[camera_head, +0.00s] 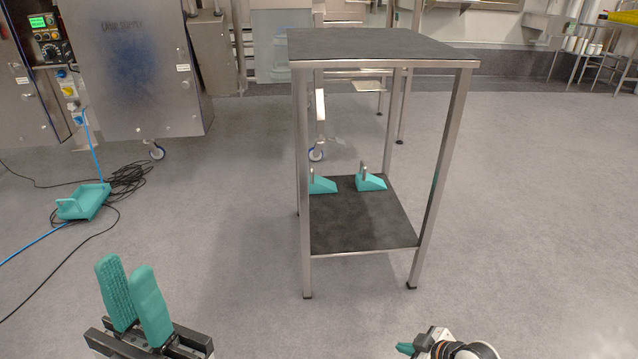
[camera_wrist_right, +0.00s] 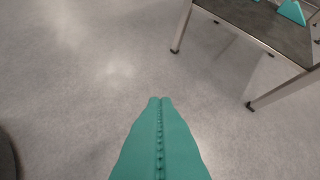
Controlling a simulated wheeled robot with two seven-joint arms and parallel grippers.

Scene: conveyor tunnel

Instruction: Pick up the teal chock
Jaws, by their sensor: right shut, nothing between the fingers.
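Two teal chocks sit on the lower shelf of a metal stand. One chock (camera_head: 371,182) is near the shelf's back middle, with a grey upright piece on it. The other chock (camera_head: 322,185) is at the shelf's left edge, partly hidden by the stand's leg. One chock shows in the right wrist view (camera_wrist_right: 292,12), at the top right. My left gripper (camera_head: 132,278) has teal fingers, parted by a narrow gap with nothing between them, low at the left. My right gripper (camera_head: 404,348) is at the bottom edge, in front of the stand. Its fingers (camera_wrist_right: 160,100) are together and empty.
The stand has a dark top (camera_head: 372,44) above the lower shelf (camera_head: 360,228), with metal legs at its corners. A teal tray-like thing (camera_head: 84,202) and loose cables lie on the floor at left. Steel cabinets (camera_head: 130,70) stand behind. The floor right of the stand is clear.

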